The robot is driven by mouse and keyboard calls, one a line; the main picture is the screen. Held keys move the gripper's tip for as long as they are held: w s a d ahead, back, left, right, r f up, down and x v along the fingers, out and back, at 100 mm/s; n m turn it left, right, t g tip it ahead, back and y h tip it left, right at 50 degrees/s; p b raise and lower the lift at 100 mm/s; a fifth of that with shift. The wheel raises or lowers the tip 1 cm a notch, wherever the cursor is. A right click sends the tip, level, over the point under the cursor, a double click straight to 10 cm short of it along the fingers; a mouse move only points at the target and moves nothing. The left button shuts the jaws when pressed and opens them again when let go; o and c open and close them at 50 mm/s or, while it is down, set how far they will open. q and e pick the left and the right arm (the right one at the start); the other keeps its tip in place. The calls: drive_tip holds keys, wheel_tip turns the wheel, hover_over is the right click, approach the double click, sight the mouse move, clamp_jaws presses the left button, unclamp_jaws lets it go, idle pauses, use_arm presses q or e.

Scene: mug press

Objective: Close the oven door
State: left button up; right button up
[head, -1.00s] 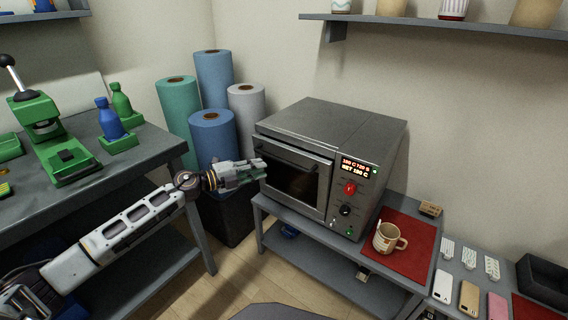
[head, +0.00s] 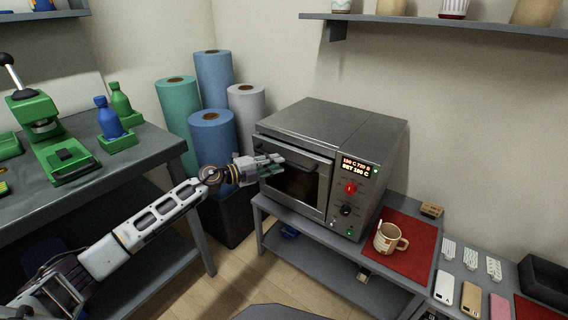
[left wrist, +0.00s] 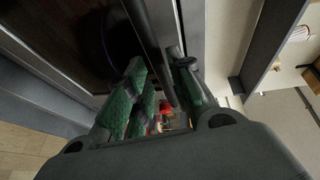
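The grey oven (head: 335,125) stands on a low table, its door (head: 298,190) on the front with a dark window and a bar handle (head: 312,157) along the top. The door looks shut or nearly shut; a small gap cannot be ruled out. My left gripper (head: 271,166) is at the left end of the handle, in front of the door. In the left wrist view its green-padded fingers (left wrist: 158,85) are apart, with the handle bar (left wrist: 153,45) running between or just past their tips. Contact is unclear. My right gripper is not in view.
A mug (head: 388,238) stands on a red mat (head: 412,262) right of the oven. Rolls (head: 212,135) stand behind my left arm. A workbench (head: 150,150) with a green press (head: 50,140) is at left. A shelf (head: 450,25) hangs above.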

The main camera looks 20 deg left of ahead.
use_arm(q)
drive_tip(key=shift+b+x, duration=0.3)
drive_tip(key=shift+x, duration=1.35)
drive_tip(key=shift+w+d, duration=0.25)
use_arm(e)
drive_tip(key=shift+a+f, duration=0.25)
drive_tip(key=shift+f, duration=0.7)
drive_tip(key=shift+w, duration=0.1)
use_arm(q)
clamp_jaws()
